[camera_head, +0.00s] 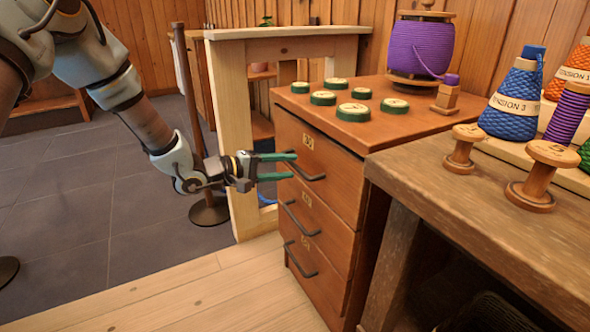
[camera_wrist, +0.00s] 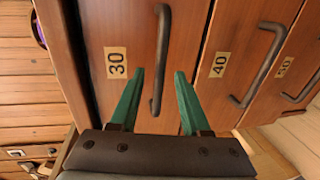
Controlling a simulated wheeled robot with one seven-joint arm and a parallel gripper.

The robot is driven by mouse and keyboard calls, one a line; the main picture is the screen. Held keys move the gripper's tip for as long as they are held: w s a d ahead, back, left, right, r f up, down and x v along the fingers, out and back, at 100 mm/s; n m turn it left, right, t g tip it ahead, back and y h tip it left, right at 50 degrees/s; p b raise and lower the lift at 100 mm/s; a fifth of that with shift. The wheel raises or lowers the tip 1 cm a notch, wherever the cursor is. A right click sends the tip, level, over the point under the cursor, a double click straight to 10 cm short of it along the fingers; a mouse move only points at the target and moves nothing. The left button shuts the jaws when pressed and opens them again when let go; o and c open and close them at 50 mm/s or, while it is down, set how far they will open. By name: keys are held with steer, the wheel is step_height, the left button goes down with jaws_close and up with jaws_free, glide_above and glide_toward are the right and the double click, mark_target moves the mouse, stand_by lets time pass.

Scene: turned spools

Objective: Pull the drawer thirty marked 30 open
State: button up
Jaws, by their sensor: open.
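The drawer marked 30 (camera_wrist: 95,30) is the top drawer of a brown wooden cabinet (camera_head: 345,128), and it looks shut. Its number label (camera_wrist: 116,63) is plain in the wrist view. Its dark bar handle (camera_wrist: 161,60) also shows in the head view (camera_head: 318,178). My gripper (camera_head: 292,166) is open, with green fingers pointing at the top drawer front. In the wrist view the handle lies between the two fingertips (camera_wrist: 162,75), one on each side. I cannot tell whether either finger touches it.
Drawer 40 (camera_wrist: 240,40) and a third drawer (camera_wrist: 300,70) lie below, with similar handles. Green-edged discs (camera_head: 354,112) and a purple spool (camera_head: 418,48) stand on the cabinet. A workbench (camera_head: 480,210) is close on the right. Floor (camera_head: 180,290) in front is clear.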

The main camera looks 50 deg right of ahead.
mark_target(293, 166)
steer(key=shift+x, duration=1.6)
jaws_close()
steer(key=shift+a, duration=0.1)
